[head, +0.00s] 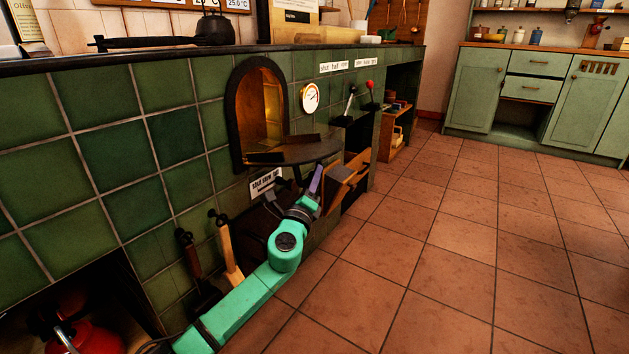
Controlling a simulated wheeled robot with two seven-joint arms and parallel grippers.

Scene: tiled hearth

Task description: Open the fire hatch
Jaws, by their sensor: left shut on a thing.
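The fire hatch (272,220) seems to be the dark panel low in the green tiled hearth, under the label strip (265,183). My teal arm covers much of it, so I cannot tell how far it stands open. My left gripper (316,180), with a purple finger showing, is at the hatch's upper right, below the round ledge. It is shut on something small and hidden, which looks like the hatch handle. My right gripper is out of view.
The arched oven (262,105) glows inside, above a dark ledge (312,151) that juts out. A wooden box-like piece (345,183) sticks out right of my gripper. Wood-handled tools (229,247) stand left of my arm. The tiled floor (450,235) on the right is clear.

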